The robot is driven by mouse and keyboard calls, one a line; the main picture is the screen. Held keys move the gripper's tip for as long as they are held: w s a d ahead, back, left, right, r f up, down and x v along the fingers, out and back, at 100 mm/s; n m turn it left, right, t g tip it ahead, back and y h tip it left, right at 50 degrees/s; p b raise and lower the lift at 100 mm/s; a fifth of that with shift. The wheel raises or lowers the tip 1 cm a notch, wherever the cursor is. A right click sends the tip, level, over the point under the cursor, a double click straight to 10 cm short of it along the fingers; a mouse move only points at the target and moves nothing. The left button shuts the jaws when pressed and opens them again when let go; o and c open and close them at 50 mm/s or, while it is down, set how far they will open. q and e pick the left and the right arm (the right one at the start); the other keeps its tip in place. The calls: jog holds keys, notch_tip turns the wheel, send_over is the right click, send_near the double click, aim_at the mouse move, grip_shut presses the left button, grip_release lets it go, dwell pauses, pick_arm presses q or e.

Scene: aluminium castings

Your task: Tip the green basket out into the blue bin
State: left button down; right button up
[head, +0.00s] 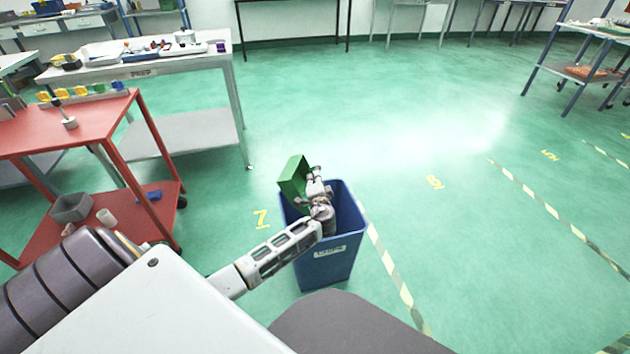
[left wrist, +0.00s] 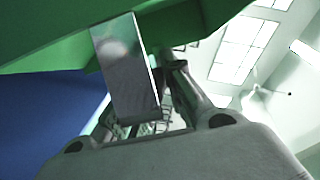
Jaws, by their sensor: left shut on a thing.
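The green basket (head: 294,177) is tilted over the back left part of the blue bin's mouth in the head view. My left gripper (head: 314,176) is shut on the basket, at its right side. The basket fills the top of the left wrist view (left wrist: 60,35), close to the fingers. The blue bin (head: 325,268) stands upright on the floor with a label on its front. It also shows in the left wrist view (left wrist: 40,120). My left arm and gripper hide part of the bin's mouth. The contents of the basket and the bin cannot be seen. My right gripper is not in view.
A red cart (head: 70,130) stands at the left with a grey container (head: 72,208) on its lower shelf. A white-topped prep table (head: 150,72) with trays and small items is behind it. A shelf rack (head: 585,72) stands at the far right. The green floor around the bin is clear.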

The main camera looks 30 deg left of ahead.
pick_arm(q)
jog(key=shift+r+p, duration=1.15)
jog(key=shift+r, duration=0.45)
jog(key=shift+f+b, duration=1.35)
jog(key=shift+f, duration=0.2)
